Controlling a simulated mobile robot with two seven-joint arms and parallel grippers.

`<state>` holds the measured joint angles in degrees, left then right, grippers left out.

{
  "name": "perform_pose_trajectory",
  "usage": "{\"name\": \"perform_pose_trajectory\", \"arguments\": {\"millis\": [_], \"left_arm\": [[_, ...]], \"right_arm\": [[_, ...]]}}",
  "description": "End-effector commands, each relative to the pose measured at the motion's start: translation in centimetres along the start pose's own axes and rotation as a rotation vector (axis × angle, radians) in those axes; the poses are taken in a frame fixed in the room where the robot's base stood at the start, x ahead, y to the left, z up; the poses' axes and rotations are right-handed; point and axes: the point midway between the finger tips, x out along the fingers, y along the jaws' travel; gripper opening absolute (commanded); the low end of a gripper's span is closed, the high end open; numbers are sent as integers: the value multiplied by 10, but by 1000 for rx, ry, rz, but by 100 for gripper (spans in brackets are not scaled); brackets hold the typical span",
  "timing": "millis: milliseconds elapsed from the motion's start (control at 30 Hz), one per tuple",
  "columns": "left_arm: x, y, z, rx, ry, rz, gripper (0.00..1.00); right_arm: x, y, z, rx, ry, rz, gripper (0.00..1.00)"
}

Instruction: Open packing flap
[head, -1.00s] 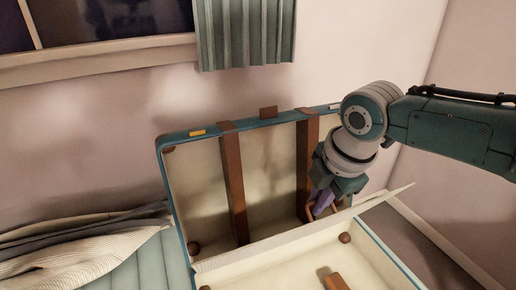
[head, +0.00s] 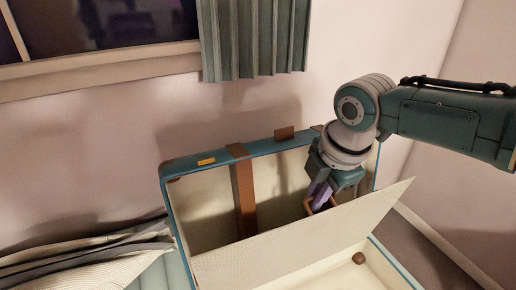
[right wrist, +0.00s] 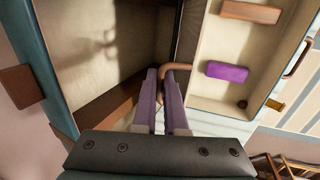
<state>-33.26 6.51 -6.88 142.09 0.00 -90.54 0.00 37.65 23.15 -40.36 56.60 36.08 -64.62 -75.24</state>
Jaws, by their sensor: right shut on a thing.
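The packing flap (head: 310,240) is a pale cream panel in an open blue suitcase (head: 268,144). It stands tilted up between the base and the raised lid. My right gripper (head: 316,202) is at the flap's upper edge, its purple fingers shut on a brown loop handle (head: 332,203). The handle also shows at the fingertips in the right wrist view (right wrist: 178,66), where the flap is seen nearly edge-on. The flap hides much of the base in the head view. My left gripper is not in view.
In the right wrist view, a purple block (right wrist: 227,72) and a brown block (right wrist: 250,12) lie in the suitcase base. A brown strap (head: 243,195) crosses the lid. Striped cloth (head: 90,258) lies at left. A wall and curtain (head: 255,40) stand behind.

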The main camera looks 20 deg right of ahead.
Motion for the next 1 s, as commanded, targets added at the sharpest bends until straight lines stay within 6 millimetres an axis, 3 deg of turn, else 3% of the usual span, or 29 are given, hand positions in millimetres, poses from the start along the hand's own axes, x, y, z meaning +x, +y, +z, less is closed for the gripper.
{"name": "perform_pose_trajectory", "arguments": {"millis": [67,100,200,567,1000], "left_arm": [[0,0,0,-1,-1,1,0],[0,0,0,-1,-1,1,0],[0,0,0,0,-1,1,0],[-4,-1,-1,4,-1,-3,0],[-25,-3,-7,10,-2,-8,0]], "right_arm": [[1,-1,0,0,-1,-3,0],[1,-1,0,0,-1,-3,10],[1,-1,0,0,-1,-3,22],[-7,0,0,-1,0,-1,22],[-79,0,0,-2,-1,0,22]]}}
